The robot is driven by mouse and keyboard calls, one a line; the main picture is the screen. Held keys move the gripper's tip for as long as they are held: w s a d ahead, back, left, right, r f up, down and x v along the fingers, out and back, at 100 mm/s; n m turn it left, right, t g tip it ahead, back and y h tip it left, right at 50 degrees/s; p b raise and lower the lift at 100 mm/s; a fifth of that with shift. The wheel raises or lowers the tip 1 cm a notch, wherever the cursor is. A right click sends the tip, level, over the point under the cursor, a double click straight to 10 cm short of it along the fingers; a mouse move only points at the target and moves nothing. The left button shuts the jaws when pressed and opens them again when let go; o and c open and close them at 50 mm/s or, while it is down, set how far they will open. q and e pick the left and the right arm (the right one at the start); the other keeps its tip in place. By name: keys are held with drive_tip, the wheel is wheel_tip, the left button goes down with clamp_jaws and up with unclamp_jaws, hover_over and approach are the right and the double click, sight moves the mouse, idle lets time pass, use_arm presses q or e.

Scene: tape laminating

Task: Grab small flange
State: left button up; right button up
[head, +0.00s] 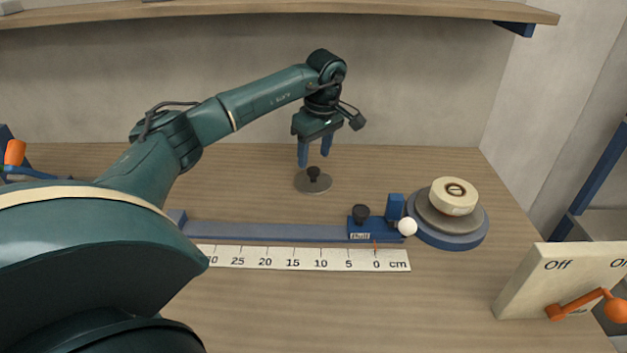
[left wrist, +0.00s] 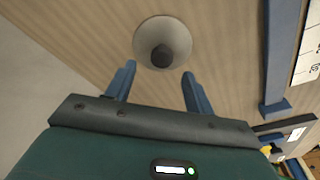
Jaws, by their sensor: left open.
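The small flange (head: 313,183) is a flat grey disc with a dark knob on top, lying on the wooden table behind the blue rail. It also shows in the left wrist view (left wrist: 163,43), ahead of the fingers. My left gripper (head: 315,161) points down just above the flange, with its two blue fingers apart and nothing between them. In the left wrist view the fingers (left wrist: 156,72) stand either side of the line to the knob. The fingertips appear apart from the flange. My right gripper is not in view.
A blue rail (head: 270,232) with a slider block marked "Pull" (head: 373,230) runs in front of the flange. A white ruler (head: 300,258) lies before it. A tape roll (head: 454,196) sits on a round base at right. An Off/On switch box (head: 530,285) stands front right.

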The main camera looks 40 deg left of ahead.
sight(314, 169)
use_arm(q)
wheel_tip(314, 169, down, 5)
drive_tip(key=shift+a+f, duration=0.1)
drive_tip(key=shift+f, duration=0.05)
drive_tip(key=c, duration=1.1)
drive_tip(key=shift+c, duration=0.2)
